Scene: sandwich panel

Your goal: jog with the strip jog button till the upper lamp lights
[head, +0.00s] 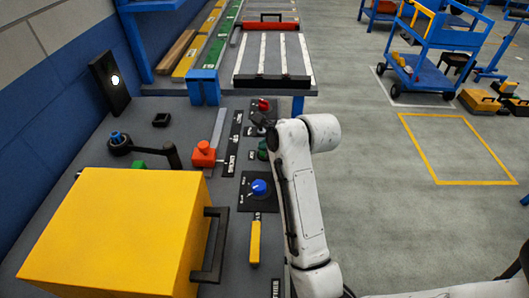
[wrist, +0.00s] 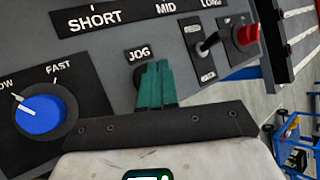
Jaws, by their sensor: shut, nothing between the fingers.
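My gripper (wrist: 156,70) shows in the wrist view as two teal fingers closed together, pointing at the panel just below the JOG label (wrist: 138,54). A dark round part, apparently the jog button (wrist: 138,77), shows at their left and is mostly hidden behind them. I cannot tell whether the fingertips touch it. In the head view my white arm reaches over the panel, and dark green parts show beside it. A black lamp board (head: 103,92) stands at the left by the wall. One round white lamp (head: 115,80) glows on it; no other lamp is distinct.
A blue speed knob (wrist: 40,114), a toggle switch (wrist: 207,45) and a red button (wrist: 246,34) surround the jog area. A yellow box (head: 125,230) fills the near left. A red-orange knob (head: 203,153) stands left of the labels.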

